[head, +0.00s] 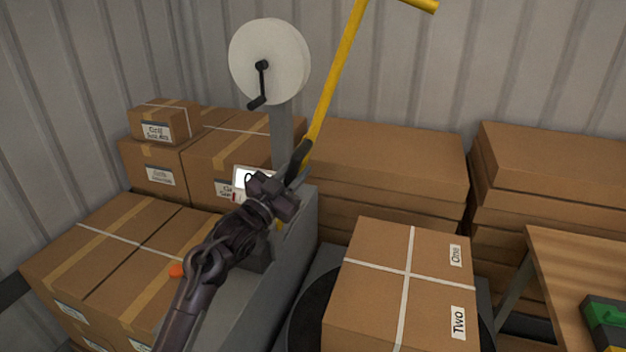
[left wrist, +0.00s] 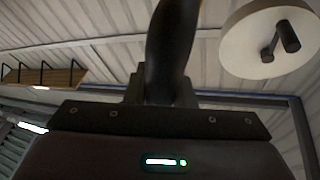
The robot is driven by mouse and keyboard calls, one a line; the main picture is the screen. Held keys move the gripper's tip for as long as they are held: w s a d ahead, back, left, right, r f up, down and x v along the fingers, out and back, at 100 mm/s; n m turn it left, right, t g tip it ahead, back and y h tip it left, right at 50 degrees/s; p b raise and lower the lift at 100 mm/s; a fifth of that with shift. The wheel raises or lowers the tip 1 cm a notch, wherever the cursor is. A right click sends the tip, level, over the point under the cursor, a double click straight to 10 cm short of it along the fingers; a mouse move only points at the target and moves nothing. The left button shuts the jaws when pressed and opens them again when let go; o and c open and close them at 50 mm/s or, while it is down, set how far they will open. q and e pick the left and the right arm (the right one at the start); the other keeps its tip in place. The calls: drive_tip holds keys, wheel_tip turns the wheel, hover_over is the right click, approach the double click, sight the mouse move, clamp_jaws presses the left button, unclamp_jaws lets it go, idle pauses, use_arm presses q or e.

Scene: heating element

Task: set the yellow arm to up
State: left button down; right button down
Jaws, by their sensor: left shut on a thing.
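The yellow arm (head: 334,82) is a long bar that rises steeply from the grey machine, leaning to the right. Its upper end has a yellow crossbar at the top edge of the head view. My left gripper (head: 300,158) is shut on the lower part of the yellow arm, just above the machine. The gripper hides part of the bar and its lower end. My right gripper is not in view.
A white reel (head: 284,58) with a black crank stands on a grey post behind the gripper. Cardboard boxes (head: 95,250) stand at left and behind. A box marked One and Two (head: 385,285) sits on a dark round base. A wooden table (head: 570,265) is at right.

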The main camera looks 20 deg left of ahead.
use_arm(q)
drive_tip(key=shift+a+r+n+y, duration=0.2)
drive_tip(key=shift+a+n, duration=0.1)
drive_tip(key=shift+a, duration=0.2)
drive_tip(key=shift+a+r+n+y, duration=0.15)
drive_tip(key=shift+a+n, duration=0.15)
drive_tip(key=shift+a, duration=0.2)
drive_tip(key=c, duration=1.2)
unclamp_jaws()
drive_tip(key=shift+f, duration=0.1)
drive_tip(key=shift+c, duration=0.2)
drive_tip(key=shift+s+f, duration=0.2)
drive_tip(key=shift+s, duration=0.05)
drive_tip(key=b+v, duration=0.2)
drive_tip(key=v, duration=0.5)
